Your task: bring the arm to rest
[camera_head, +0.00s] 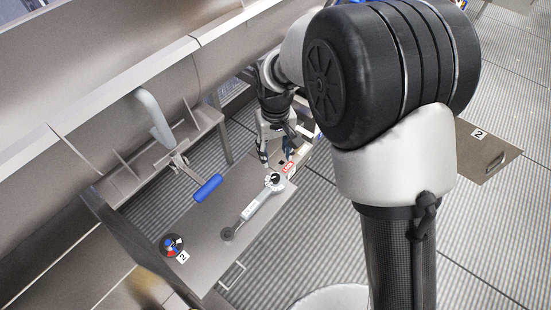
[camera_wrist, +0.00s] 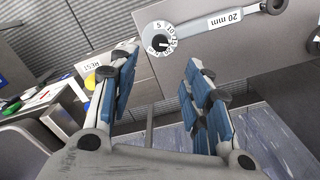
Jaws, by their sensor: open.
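My gripper (camera_head: 264,152) hangs over the far end of the grey metal work plate in the head view. In the wrist view its two blue-padded fingers (camera_wrist: 165,68) are spread apart with nothing between them. A grey tool (camera_head: 250,208) marked "20 mm" lies on the plate, and its round number dial is near my gripper in the head view. The tool also shows beyond the fingertips in the wrist view (camera_wrist: 200,30), apart from them. My large dark arm joint hides part of the scene behind it in the head view.
The plate (camera_head: 215,225) also holds a black disc (camera_head: 172,245) with coloured pieces. A blue-handled lever (camera_head: 207,188) juts over it from the drum (camera_head: 110,90).

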